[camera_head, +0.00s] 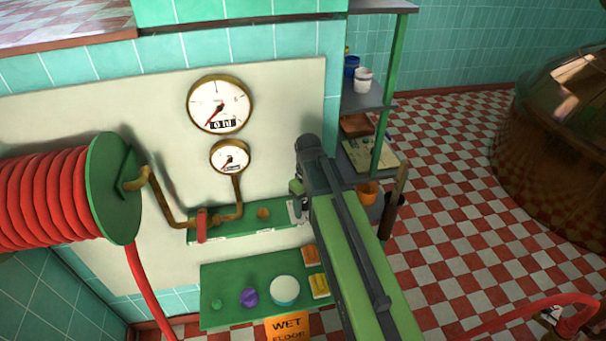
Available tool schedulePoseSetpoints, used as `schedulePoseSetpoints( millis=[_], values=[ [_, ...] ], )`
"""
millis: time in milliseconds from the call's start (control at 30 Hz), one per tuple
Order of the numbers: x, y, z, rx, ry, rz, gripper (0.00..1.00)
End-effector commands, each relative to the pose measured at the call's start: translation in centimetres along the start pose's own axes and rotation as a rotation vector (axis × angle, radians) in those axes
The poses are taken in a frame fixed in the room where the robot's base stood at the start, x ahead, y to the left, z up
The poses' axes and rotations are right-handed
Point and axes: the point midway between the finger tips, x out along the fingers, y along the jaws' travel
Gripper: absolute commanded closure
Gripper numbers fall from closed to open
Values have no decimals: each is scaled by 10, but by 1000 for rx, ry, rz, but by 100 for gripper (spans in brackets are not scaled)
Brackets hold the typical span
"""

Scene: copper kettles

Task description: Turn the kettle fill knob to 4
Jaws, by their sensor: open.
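Two round brass-rimmed gauges hang on the pale wall panel: a large gauge (220,104) with a dark window and a smaller gauge (231,158) below it. A small round orange-brown thing (263,213) sits on the narrow green shelf under the gauges; I cannot tell whether it is a knob. No knob marked with a 4 can be made out. My gripper (297,200) is open at the end of my green arm, in front of the panel, right of the small gauge. My own arm partly hides it. It holds nothing that I can see.
A red hose reel (60,195) stands left, with a brass pipe and red lever (202,225). A lower green shelf (230,306) bears a white tub, sponges and small balls. An orange sign (288,328), shelving (361,105) and a copper kettle (560,150) are around.

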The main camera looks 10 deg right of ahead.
Motion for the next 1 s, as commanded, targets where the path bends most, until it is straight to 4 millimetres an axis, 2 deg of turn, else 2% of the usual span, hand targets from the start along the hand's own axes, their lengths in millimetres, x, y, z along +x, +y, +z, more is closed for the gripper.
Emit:
schedulePoseSetpoints(
  millis=[33,100,200,333,467,667,867,1000],
  values=[
    [-53,8,-15,-53,0,0,41],
    [-83,15,-28,-134,0,0,41],
    [-115,22,-42,-231,0,0,41],
    [-136,28,-53,-311,0,0,41],
    [-138,30,-56,-342,0,0,41],
    [-131,30,-56,-343,0,0,41],
    [-106,30,-56,-341,0,0,41],
    [-78,30,-56,-340,0,0,41]
  ],
)
